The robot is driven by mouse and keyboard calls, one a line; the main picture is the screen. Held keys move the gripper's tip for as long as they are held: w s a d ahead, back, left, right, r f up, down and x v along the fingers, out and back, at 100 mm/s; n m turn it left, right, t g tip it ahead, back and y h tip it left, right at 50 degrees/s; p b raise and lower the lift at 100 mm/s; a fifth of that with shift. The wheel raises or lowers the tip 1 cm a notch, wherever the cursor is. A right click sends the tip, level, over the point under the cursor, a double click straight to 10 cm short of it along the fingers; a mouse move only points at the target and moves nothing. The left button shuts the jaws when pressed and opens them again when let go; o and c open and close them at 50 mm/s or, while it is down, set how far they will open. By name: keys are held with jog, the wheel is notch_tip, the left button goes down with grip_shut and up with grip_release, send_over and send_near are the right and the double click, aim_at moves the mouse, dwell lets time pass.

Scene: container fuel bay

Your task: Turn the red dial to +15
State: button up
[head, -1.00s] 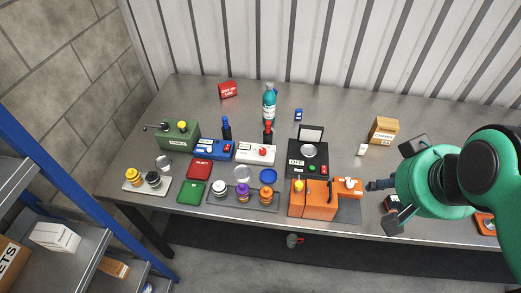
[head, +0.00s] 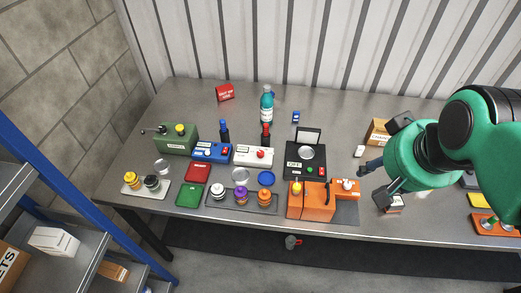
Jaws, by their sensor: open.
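My gripper (head: 371,186) is at the right, fingers apart, empty, and pointing left. It is well to the right of the white box, with the black box and orange machine between them.
A black box (head: 292,173) with a raised lid and an orange machine (head: 310,205) stand left of my gripper. A blue box (head: 211,152) adjoins the white box. A small carton (head: 393,209) is beside my lower finger.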

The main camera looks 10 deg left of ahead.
jog(key=w+a+g+p, duration=0.15)
jog(key=w+a, duration=0.35)
jog(key=w, duration=0.6)
jog(key=n+g+p, duration=0.3)
jog(key=g+p, duration=0.1)
jog(key=p, duration=0.2)
send_over(261, 152)
notch_tip(261, 152, down, 21)
jog(key=shift+r, duration=0.2)
jog(key=shift+s+a, duration=0.1)
notch_tip(261, 152, down, 14)
jog(key=shift+r, duration=0.1)
jog(key=shift+c, duration=0.5)
